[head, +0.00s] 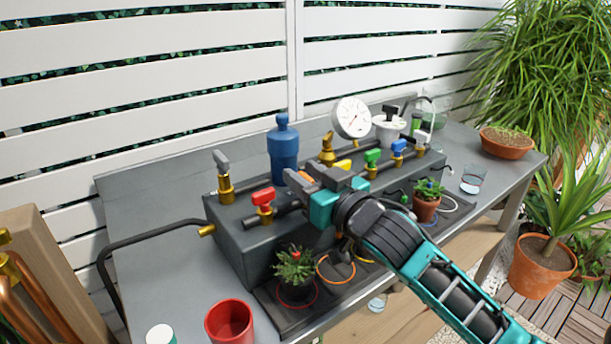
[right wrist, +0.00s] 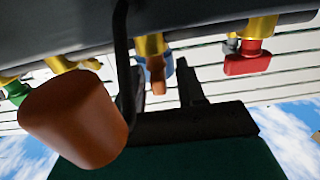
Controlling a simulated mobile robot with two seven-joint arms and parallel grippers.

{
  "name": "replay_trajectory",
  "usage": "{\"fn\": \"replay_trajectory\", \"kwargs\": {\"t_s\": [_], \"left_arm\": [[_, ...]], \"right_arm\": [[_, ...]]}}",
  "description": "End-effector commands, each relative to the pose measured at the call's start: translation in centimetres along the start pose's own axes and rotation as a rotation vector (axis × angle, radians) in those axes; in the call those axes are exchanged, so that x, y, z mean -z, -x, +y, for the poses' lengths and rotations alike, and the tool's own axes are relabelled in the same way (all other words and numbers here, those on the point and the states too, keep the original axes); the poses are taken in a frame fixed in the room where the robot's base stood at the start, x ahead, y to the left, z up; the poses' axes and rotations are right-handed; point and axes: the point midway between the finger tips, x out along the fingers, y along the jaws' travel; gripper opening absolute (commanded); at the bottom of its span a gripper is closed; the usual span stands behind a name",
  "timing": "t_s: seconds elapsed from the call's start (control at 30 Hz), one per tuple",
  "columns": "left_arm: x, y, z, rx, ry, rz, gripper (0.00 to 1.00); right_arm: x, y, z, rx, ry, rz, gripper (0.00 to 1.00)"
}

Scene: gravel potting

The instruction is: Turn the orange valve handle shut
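The orange valve handle (head: 305,176) is mostly hidden behind my right gripper in the head view. In the right wrist view the orange handle (right wrist: 156,76) hangs below a brass fitting, seen nearly edge-on in an upside-down picture. My right gripper (head: 318,180) is at this valve, its dark fingers apart. In the right wrist view the handle shows between the fingers of the right gripper (right wrist: 160,90); contact cannot be told. My left gripper is not in view.
The red handle (head: 263,196) is left of the gripper; yellow (head: 343,164), green (head: 372,157) and blue (head: 398,146) handles are right. A blue bottle (head: 283,150) and gauge (head: 352,117) stand behind. A potted plant (head: 295,267) is in front. A terracotta-coloured object (right wrist: 75,118) blocks part of the wrist view.

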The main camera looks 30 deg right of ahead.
Motion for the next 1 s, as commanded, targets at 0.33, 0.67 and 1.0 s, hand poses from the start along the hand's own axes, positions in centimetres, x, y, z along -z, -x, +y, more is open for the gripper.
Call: {"fn": "replay_trajectory", "kwargs": {"t_s": [0.33,0.67,1.0], "left_arm": [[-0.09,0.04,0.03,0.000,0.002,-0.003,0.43],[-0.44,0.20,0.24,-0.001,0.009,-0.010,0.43],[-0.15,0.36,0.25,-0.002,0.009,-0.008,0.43]], "right_arm": [[0.01,-0.07,-0.02,0.000,0.000,0.000,0.32],[0.00,-0.06,-0.02,0.000,0.000,0.000,0.00],[0.11,-0.10,-0.12,-0.029,-0.004,0.004,0.00]]}}
